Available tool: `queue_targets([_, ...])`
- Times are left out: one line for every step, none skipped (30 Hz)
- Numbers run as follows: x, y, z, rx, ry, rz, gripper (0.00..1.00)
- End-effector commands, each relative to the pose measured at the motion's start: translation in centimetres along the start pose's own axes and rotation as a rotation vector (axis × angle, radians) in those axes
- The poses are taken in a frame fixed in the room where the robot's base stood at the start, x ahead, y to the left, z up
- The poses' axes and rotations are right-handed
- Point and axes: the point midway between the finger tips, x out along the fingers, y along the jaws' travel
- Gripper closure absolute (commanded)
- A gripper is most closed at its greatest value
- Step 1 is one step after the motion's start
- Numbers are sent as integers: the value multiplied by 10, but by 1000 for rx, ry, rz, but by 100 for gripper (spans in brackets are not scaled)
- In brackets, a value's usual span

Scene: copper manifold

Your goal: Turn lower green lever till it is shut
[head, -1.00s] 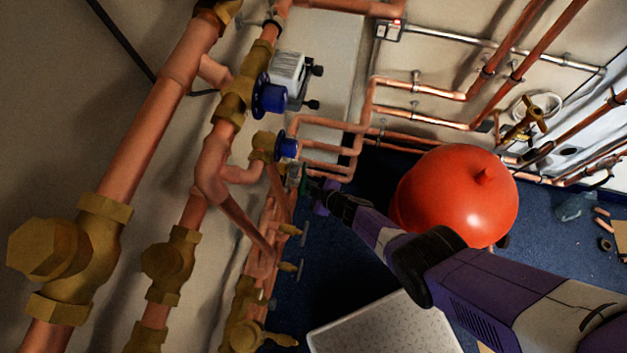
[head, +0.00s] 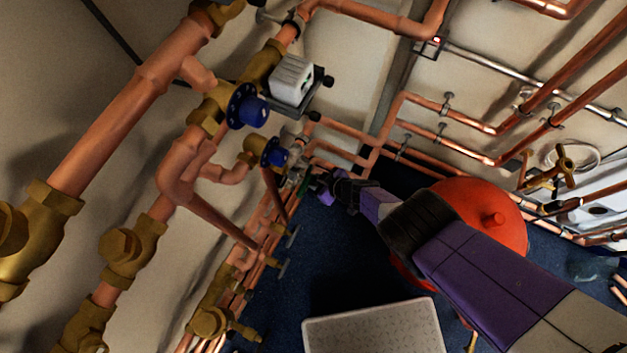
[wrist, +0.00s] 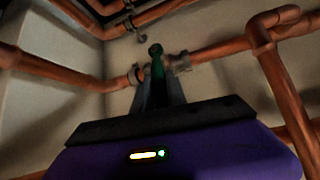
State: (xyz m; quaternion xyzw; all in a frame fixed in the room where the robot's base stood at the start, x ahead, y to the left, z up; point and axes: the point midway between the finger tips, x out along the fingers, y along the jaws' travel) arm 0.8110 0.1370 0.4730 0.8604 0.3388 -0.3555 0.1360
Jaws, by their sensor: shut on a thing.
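The green lever (wrist: 156,62) shows in the wrist view, rising from between my fingertips in front of a copper pipe with a grey fitting. My gripper (wrist: 158,92) is shut on the lever, its dark fingers close together around it. In the head view my gripper (head: 308,186) reaches in at the small pipes below the blue-capped valve, and a bit of green shows at its tip. The fingers and most of the lever are too small there to make out. Which of the green levers this is, and its exact angle, I cannot tell.
A red tank (head: 480,205) stands right behind my arm. Blue-capped valves (head: 274,152) and brass valves (head: 130,250) line the copper pipes at left. A pale speckled box (head: 375,325) stands below on the blue floor. Copper pipes (wrist: 205,52) run close around my gripper.

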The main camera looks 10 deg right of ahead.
Motion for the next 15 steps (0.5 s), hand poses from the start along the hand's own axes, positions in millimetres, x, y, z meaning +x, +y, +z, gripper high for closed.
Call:
queue_targets([2, 1, -4, 3, 4, -11, 100])
queue_targets([2, 1, -4, 8, 2, -16, 100])
queue_targets([2, 2, -4, 15, 0, -22, 100])
queue_targets([2, 2, -4, 18, -1, -25, 100])
queue_targets([2, 2, -4, 23, -3, -27, 100])
queue_targets([1, 3, -4, 26, -5, -30, 100])
queue_targets([1, 3, -4, 29, -6, -32, 100])
queue_targets([1, 4, -4, 32, -7, -33, 100])
queue_targets([1, 4, -4, 35, -8, -34, 100])
queue_targets([1, 4, -4, 36, -8, -34, 100])
queue_targets([1, 4, -4, 37, -9, -34, 100])
queue_targets([1, 5, -4, 39, -9, -34, 100])
queue_targets([1, 5, -4, 39, -9, -34, 100])
queue_targets([1, 5, -4, 40, -9, -33, 100])
queue_targets([0, 6, -4, 40, -9, -33, 100])
